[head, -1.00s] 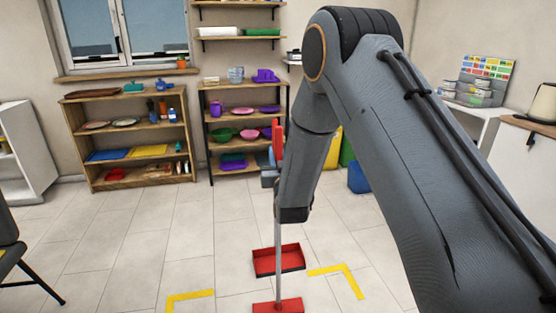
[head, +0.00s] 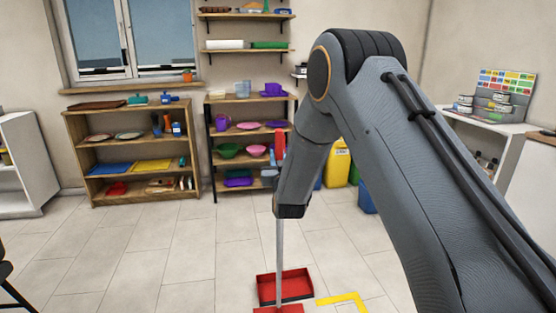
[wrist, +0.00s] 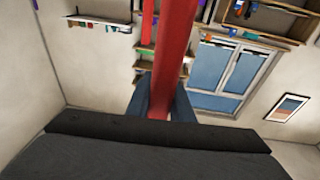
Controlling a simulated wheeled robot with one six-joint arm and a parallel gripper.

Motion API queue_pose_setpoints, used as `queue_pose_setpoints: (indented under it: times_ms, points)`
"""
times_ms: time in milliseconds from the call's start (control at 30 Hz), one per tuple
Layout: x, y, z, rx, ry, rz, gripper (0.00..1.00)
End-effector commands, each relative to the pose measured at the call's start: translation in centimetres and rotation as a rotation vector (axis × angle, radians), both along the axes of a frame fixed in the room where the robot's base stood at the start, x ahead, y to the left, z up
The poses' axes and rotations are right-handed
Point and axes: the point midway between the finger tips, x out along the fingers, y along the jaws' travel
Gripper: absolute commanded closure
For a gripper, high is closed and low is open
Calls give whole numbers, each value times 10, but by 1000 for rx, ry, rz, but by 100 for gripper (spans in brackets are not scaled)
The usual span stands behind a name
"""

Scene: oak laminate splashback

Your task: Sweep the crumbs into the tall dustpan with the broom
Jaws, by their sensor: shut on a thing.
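My gripper (wrist: 160,102) is shut on the red grip of the broom, with its two blue-grey fingers either side of it in the wrist view. The broom (wrist: 172,50) stands close to upright in the head view, where its grey pole (head: 279,245) runs down from behind my arm. Its red head (head: 278,309) is cut by the bottom edge of the picture. The red dustpan (head: 262,288) lies on the floor just beyond the broom head, and the two nearly overlap in the picture. No crumbs can be made out.
A yellow floor marking (head: 345,299) lies right of the dustpan. A wooden shelf (head: 130,145) and a dark-framed shelf (head: 214,150) stand along the back wall. A yellow bin (head: 338,165) stands behind my arm. The tiled floor to the left is open.

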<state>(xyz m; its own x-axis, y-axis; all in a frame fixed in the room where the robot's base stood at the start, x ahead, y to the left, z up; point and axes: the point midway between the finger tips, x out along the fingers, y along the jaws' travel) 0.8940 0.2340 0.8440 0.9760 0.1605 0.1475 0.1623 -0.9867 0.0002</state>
Motion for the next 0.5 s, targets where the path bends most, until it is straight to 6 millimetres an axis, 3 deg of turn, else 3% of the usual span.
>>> queue_pose_setpoints:
  times_ms: [233,500]
  points:
    - [8,1,3,2,-8,-2,100]
    - [6,-2,23,2,-8,-5,100]
